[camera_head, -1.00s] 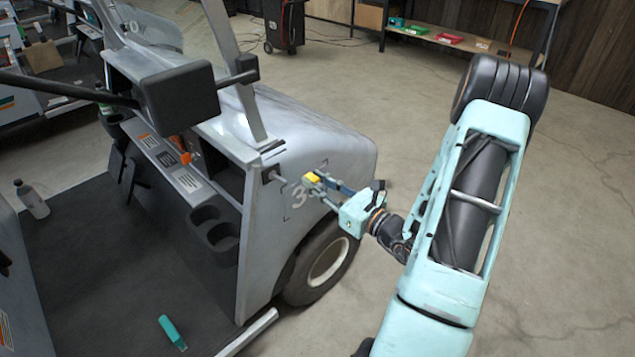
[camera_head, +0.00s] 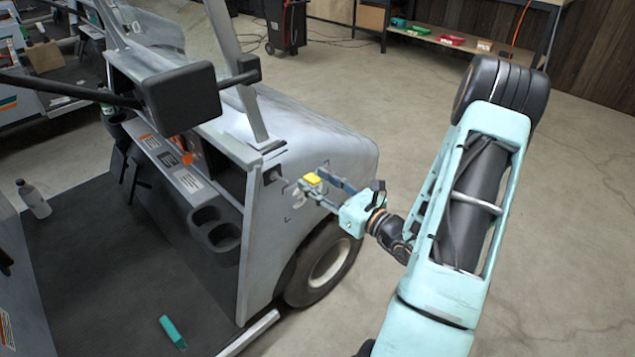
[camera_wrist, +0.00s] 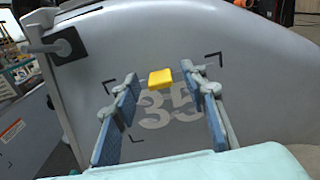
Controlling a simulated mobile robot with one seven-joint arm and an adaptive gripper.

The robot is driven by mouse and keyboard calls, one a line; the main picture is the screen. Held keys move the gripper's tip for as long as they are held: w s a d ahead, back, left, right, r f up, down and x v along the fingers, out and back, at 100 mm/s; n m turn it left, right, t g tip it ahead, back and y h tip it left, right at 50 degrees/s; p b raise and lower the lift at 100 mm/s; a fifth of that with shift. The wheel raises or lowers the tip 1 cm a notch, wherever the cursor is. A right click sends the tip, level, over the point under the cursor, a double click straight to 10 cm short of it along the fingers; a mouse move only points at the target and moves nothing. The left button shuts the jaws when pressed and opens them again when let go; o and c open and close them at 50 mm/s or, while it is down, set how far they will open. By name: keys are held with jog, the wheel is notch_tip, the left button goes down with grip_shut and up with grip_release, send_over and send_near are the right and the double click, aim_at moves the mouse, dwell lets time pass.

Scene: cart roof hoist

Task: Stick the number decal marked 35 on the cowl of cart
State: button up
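The pale grey number decal 35 (camera_wrist: 168,108) shows against the cart's grey cowl (camera_wrist: 250,60) in the wrist view, among dark corner marks. It looks flat on the panel. A yellow tab (camera_wrist: 161,79) stands at its upper edge; the tab also shows in the head view (camera_head: 312,179). My gripper (camera_wrist: 163,80) is open at the cowl, its blue-grey fingers spread on either side of the tab, with gaps visible on both sides.
A mirror-like black block (camera_head: 180,97) and a roof post stand left of the cowl. A bottle (camera_head: 33,199) and a teal object (camera_head: 172,331) are on the cart floor. A shelf with small boxes (camera_head: 450,40) is at the back. Open floor lies to the right.

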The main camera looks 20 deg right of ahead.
jog(key=shift+o, duration=0.2)
jog(key=o, duration=0.4)
jog(key=shift+o, duration=0.2)
jog(key=v, duration=0.7)
dwell(0.4)
jog(key=v, duration=1.2)
